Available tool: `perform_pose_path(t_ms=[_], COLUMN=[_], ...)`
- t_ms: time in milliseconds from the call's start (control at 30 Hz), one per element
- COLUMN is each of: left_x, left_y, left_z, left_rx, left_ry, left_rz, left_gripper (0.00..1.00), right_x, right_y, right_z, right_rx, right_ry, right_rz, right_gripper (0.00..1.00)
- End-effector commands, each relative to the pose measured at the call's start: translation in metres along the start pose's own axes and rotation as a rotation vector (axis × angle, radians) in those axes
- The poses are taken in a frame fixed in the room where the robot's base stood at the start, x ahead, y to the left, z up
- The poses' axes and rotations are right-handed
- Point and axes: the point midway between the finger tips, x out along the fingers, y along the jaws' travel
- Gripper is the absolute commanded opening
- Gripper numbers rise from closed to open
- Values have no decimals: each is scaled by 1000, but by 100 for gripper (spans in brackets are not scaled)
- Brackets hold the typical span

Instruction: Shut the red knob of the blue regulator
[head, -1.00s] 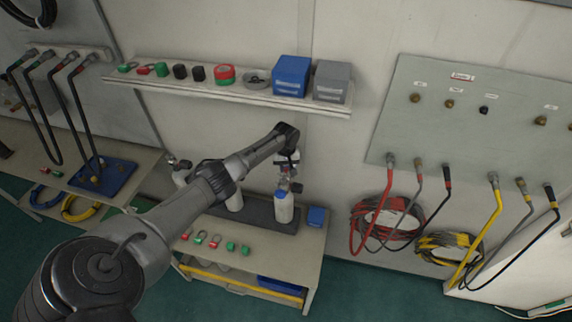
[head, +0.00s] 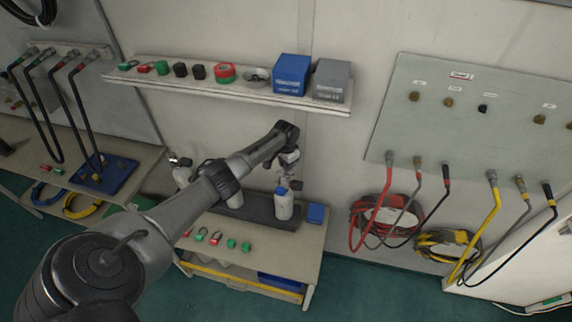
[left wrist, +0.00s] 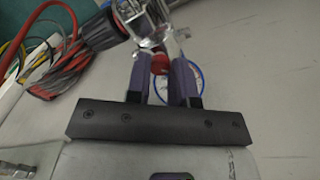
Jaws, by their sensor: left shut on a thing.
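My left gripper (head: 288,168) is at the top of the right-hand white cylinder (head: 283,208), which has a blue collar. The arm and gripper hide most of the fitting there in the head view. In the left wrist view, the fingers of my left gripper (left wrist: 160,82) are shut on the small red knob (left wrist: 159,62), which shows between them. Shiny metal fittings (left wrist: 150,28) lie just beyond it. A blue ring (left wrist: 200,84) shows behind the right finger; I cannot tell whether it belongs to the regulator. My right gripper is out of view.
A black handle with a red band (left wrist: 103,30) sits beside the fingers. Other cylinders stand to the left, partly behind my arm. Red and green pieces (head: 215,238) lie along the bench front. A shelf (head: 220,92) runs above; a blue box (head: 316,213) sits at the bench's right.

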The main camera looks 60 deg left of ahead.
Motion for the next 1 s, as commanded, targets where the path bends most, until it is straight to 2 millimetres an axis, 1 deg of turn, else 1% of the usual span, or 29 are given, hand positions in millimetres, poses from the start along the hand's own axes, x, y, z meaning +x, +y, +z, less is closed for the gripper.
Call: perform_pose_path(t_ms=[300,600,800,1000], left_x=[0,1,0,0], left_y=[0,-1,0,0], left_z=[0,0,0,0], left_rx=[296,538,649,717], left_ry=[-1,-1,-1,-1], left_rz=[-1,-1,-1,-1], left_gripper=[0,0,0,0], right_x=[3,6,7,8], right_y=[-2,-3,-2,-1], right_z=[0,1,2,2], right_rx=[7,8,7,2], right_ry=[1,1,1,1], right_rz=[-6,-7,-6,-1], right_gripper=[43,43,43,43])
